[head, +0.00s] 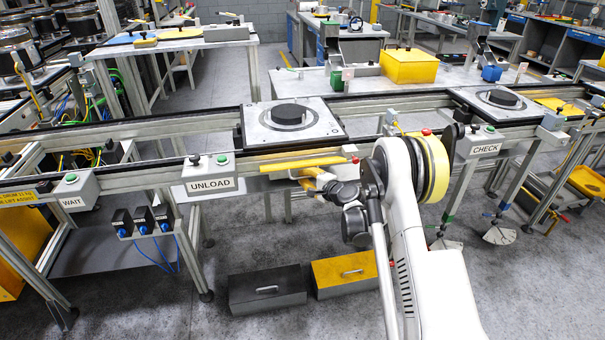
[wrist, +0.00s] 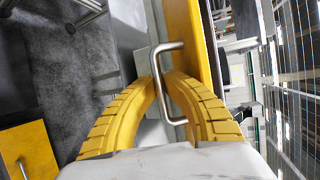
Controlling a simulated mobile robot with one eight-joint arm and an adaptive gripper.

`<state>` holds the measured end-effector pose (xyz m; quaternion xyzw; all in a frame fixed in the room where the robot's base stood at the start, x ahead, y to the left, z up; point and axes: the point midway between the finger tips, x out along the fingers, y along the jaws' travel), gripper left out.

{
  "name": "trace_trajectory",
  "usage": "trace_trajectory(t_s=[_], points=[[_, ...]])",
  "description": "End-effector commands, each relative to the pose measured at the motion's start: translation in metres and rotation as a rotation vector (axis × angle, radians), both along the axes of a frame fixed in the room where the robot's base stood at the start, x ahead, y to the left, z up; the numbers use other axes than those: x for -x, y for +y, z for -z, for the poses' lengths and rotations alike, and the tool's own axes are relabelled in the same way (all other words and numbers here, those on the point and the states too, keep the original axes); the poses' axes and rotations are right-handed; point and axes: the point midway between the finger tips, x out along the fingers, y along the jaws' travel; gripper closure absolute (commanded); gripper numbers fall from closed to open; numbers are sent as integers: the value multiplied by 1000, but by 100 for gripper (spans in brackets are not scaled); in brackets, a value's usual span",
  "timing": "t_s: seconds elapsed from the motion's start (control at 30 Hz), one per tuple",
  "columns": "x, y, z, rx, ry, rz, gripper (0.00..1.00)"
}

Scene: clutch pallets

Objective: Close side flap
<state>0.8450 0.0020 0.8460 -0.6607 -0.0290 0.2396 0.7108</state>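The side flap shows as a long yellow panel (head: 303,162) at the front of the conveyor, above and right of the UNLOAD sign; it also fills the upper middle of the wrist view (wrist: 190,30). A bent metal handle (wrist: 160,62) is fixed to it. My gripper (head: 308,176), with yellow ribbed fingers, is just below the flap at its handle. In the wrist view its fingers (wrist: 163,80) are apart, with the handle's bar between them. I cannot tell whether either finger touches the bar. The handle is hard to make out in the head view.
A pallet with a dark disc (head: 290,115) sits on the conveyor behind the flap. The UNLOAD box (head: 211,178) is to the left, the CHECK box (head: 484,144) to the right. A grey box (head: 267,289) and a yellow box (head: 344,272) stand on the floor below.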

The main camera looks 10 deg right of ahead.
Motion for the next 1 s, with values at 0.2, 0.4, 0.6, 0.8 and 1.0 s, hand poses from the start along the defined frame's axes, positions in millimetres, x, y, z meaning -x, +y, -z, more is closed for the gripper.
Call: trace_trajectory(t_s=[0.2, 0.4, 0.6, 0.8, 1.0], points=[[-2, 0, -23, 1, 206, -1, 100], [-6, 1, -37, 0, 397, -1, 100], [-12, 1, -51, -1, 588, 0, 100], [-18, 1, -61, -1, 768, 0, 100], [-21, 1, -68, -2, 836, 1, 100]])
